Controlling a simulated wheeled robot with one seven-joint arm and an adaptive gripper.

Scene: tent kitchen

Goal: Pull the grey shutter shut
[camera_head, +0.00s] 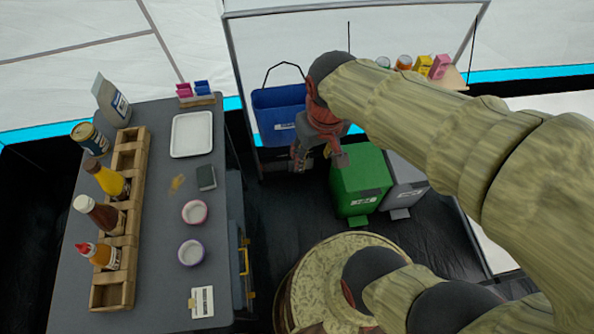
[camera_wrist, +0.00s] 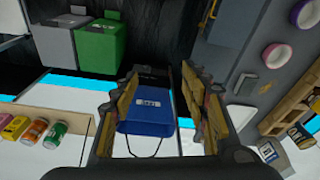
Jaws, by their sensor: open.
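I cannot pick out the grey shutter with certainty in either view. A thin grey frame (camera_head: 232,62) stands at the back in the head view, with white showing through it; I cannot tell whether it belongs to the shutter. My gripper (camera_head: 320,160) hangs in front of the blue bin at the back, right of the counter. In the wrist view my gripper (camera_wrist: 158,76) is open, its two fingers apart with nothing held. The blue bin (camera_wrist: 150,113) shows between and beyond the fingers. In the head view my arm hides part of the frame and the back.
A grey counter (camera_head: 150,255) with bottles, bowls and a white tray stands left. Blue (camera_head: 278,105), green (camera_head: 360,180) and grey (camera_head: 405,178) bins stand at the back. A small shelf (camera_head: 455,78) holds cans and boxes. A round barrel-like top (camera_head: 315,268) stands in front.

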